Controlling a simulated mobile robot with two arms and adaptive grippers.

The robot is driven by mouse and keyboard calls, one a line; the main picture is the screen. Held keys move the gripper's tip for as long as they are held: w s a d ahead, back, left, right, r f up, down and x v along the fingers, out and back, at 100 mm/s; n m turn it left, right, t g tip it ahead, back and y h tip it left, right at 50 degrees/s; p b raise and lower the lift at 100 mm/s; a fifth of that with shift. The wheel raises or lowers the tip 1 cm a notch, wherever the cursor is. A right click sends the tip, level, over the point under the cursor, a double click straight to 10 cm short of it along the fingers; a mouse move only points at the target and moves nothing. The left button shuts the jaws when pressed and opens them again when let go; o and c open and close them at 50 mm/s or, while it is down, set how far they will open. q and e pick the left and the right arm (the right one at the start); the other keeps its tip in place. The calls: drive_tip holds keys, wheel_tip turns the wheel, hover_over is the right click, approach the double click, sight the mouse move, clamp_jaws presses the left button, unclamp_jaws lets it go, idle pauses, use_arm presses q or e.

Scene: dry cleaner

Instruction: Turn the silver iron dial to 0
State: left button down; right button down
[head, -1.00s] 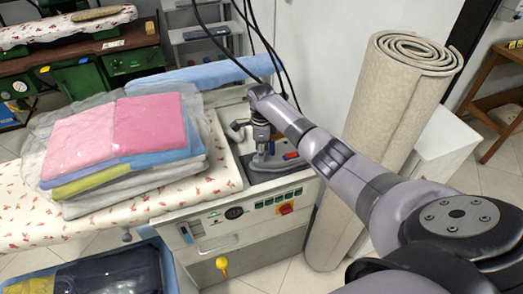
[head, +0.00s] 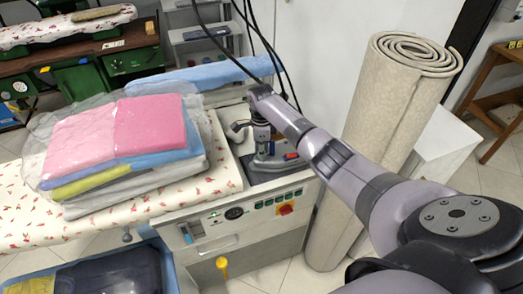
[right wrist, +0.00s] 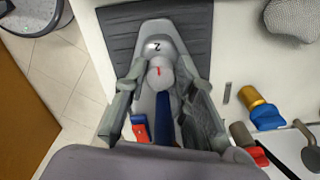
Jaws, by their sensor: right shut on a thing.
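The silver iron stands on a dark rest pad at the right end of the ironing table, in the head view (head: 272,162) and in the right wrist view (right wrist: 152,28). The dial's lower part is partly hidden. My left gripper is not in view.
A wrapped stack of folded cloth (head: 120,150) lies on the floral ironing board (head: 25,215) to the left. A control panel (head: 255,212) is on the table front. A rolled carpet (head: 370,130) stands to the right. Colored knobs (right wrist: 268,114) are right of the iron.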

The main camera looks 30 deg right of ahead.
drive_tip(key=shift+r+n+p, duration=0.1)
drive_tip(key=shift+n+p, duration=0.55)
drive_tip(key=shift+n, duration=0.25)
drive_tip(key=n+p, duration=0.1)
drive_tip(key=n, duration=0.1)
drive_tip(key=shift+n, duration=0.3)
drive_tip(key=n+p, duration=0.1)
drive_tip(key=n, duration=0.2)
drive_tip(key=shift+n+p, duration=0.35)
drive_tip(key=shift+n, duration=1.05)
drive_tip(key=c, duration=1.3)
unclamp_jaws()
